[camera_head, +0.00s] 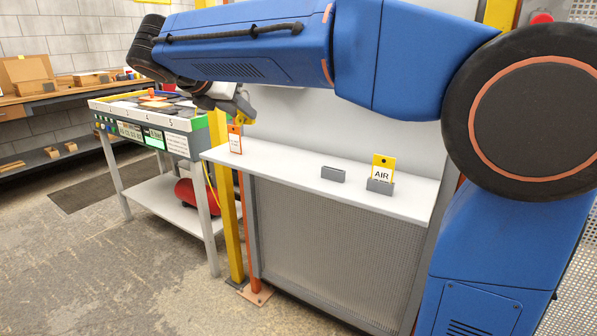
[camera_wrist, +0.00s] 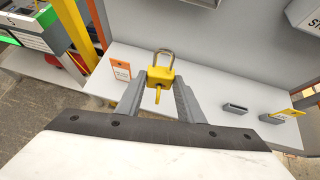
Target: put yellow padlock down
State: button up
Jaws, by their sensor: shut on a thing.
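The yellow padlock (camera_wrist: 162,75) has a grey metal shackle pointing away from me and a yellow key-like piece at its near side. My gripper (camera_wrist: 160,84) is shut on the padlock body and holds it between its two grey fingers. In the head view my gripper (camera_head: 243,108) hangs over the left end of the white shelf (camera_head: 290,174), just beyond the orange tag. The padlock is mostly hidden there, with only a bit of yellow showing. The wrist view suggests it is above the shelf; I cannot tell how high.
An orange tag (camera_head: 235,139) stands at the shelf's left end. An empty grey holder (camera_head: 333,174) and a yellow AIR tag (camera_head: 383,166) in a grey holder stand further right. A yellow post (camera_head: 230,230) and a workbench (camera_head: 160,112) are to the left. The shelf's middle is bare.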

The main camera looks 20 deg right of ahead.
jog(key=d+f+m+g+h, duration=0.1)
jog(key=d+f+m, duration=0.1)
jog(key=d, duration=0.5)
jog(key=shift+s+a+f, duration=0.1)
jog(key=shift+f, duration=2.4)
jog(key=shift+s+f, duration=0.1)
jog(key=shift+f, duration=2.35)
jog(key=shift+f, duration=0.15)
jog(key=o, duration=1.1)
jog(key=shift+c, duration=0.2)
jog(key=shift+a+r, duration=0.15)
jog(key=shift+r, duration=0.05)
jog(key=v, duration=1.1)
jog(key=shift+a+r, duration=0.2)
jog(key=shift+a, duration=0.1)
jog(key=shift+s, duration=0.15)
